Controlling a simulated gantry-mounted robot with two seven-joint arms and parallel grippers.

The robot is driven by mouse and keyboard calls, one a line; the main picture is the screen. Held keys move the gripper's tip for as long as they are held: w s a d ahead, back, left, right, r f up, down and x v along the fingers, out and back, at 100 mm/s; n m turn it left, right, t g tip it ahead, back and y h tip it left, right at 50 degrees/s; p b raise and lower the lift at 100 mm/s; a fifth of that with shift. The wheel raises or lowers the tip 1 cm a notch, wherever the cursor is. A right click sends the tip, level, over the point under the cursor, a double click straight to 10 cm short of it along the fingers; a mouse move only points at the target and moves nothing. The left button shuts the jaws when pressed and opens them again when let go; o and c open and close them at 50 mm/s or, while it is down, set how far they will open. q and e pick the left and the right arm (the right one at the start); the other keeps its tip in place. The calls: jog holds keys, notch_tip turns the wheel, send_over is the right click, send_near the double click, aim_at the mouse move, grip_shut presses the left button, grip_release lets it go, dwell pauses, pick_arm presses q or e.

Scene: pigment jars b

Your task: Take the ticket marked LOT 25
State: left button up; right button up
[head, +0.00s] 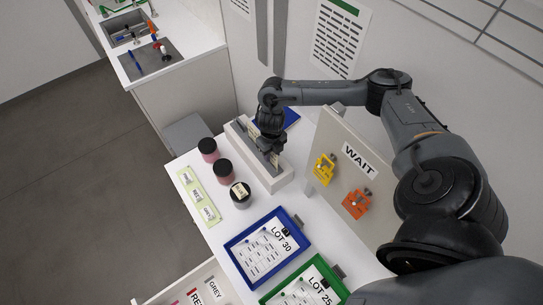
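A green-framed tray (262,297) at the bottom edge holds a sheet printed LOT 25, partly cut off by the picture. A blue-framed tray (229,244) behind it holds a sheet printed LOT 30. A long pale holder (275,185) with a grey slot stands at the back of the white table. Small cream tickets (275,160) stand in it; their print is too small to read. My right gripper (267,150) points down at the holder, right at the tickets. Whether its fingers are open or shut on a ticket is hidden. My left gripper is out of view.
Three dark-lidded jars (224,172) stand left of the holder, beside a pale green label strip (198,196). A board marked WAIT (340,150) rises to the right, with a yellow tag (323,170) and an orange tag (357,204). An open drawer (180,287) shows at bottom left.

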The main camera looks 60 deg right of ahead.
jog(key=shift+f, duration=0.1)
grip_shut()
dwell(0.4)
